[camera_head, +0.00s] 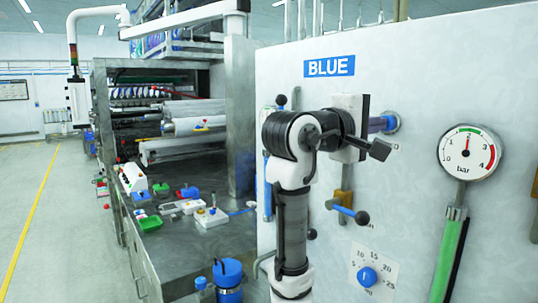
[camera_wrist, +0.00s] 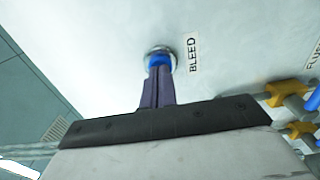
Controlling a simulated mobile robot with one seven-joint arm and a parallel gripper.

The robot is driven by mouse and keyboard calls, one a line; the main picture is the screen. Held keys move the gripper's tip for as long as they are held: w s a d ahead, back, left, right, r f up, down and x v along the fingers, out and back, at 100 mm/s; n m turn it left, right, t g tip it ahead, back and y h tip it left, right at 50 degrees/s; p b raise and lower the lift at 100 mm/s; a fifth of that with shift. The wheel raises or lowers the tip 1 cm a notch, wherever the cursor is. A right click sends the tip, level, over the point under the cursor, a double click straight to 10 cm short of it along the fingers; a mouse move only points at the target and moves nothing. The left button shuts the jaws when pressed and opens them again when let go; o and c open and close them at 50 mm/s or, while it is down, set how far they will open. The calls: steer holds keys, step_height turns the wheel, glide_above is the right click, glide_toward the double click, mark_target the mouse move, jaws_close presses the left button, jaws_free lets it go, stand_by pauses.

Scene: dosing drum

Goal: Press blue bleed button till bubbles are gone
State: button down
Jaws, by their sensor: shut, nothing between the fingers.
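The blue bleed button (camera_wrist: 158,59) sits in a round metal ring on the pale panel, beside the BLEED label (camera_wrist: 193,53) in the wrist view. My gripper (camera_wrist: 160,71) is shut and empty. Its fingertips are at the button's face and seem to touch it; how far the button is pressed in cannot be told. In the head view my gripper (camera_head: 382,124) reaches right to the button's metal ring (camera_head: 392,122), and the blue face is mostly hidden. No bubbles can be made out; my arm hides part of the panel.
The panel carries a BLUE sign (camera_head: 329,67), a pressure gauge (camera_head: 469,153) with its needle near 2 bar, and a blue dial (camera_head: 367,276). A valve lever (camera_head: 349,212) sits below my wrist. Yellow fittings (camera_wrist: 287,92) show at right in the wrist view. A bench stands at left.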

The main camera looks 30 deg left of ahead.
steer(key=shift+w+d, duration=0.15)
steer(key=shift+w, duration=0.15)
steer(key=shift+s, duration=0.1)
steer(key=shift+v, duration=0.85)
steer(key=v, duration=0.8)
steer(key=shift+b, duration=0.45)
steer(key=shift+f, duration=0.1)
